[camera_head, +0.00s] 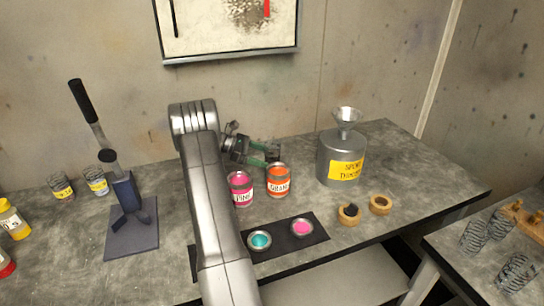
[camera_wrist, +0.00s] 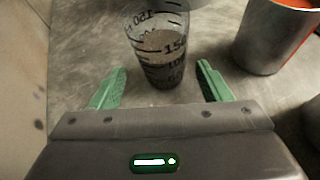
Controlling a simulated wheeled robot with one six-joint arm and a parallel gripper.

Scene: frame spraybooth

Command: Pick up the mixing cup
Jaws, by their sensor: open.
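A clear mixing cup (camera_wrist: 160,45) with black measuring marks and some greyish content stands upright on the grey bench in the wrist view. Its rim is cut off by the top edge of the picture. My gripper (camera_wrist: 160,80) is open, with a green finger on either side of the lower cup. A gap shows between the cup and each finger. In the head view my gripper (camera_head: 262,155) is over the bench behind the paint cans, and I cannot clearly make out this cup there.
An orange can (camera_head: 278,182) stands close to the gripper, with a pink can (camera_head: 240,188) left of it. A metal thinner can with a funnel (camera_head: 340,160) is to the right. Other marked clear cups (camera_head: 475,236) stand on the right table.

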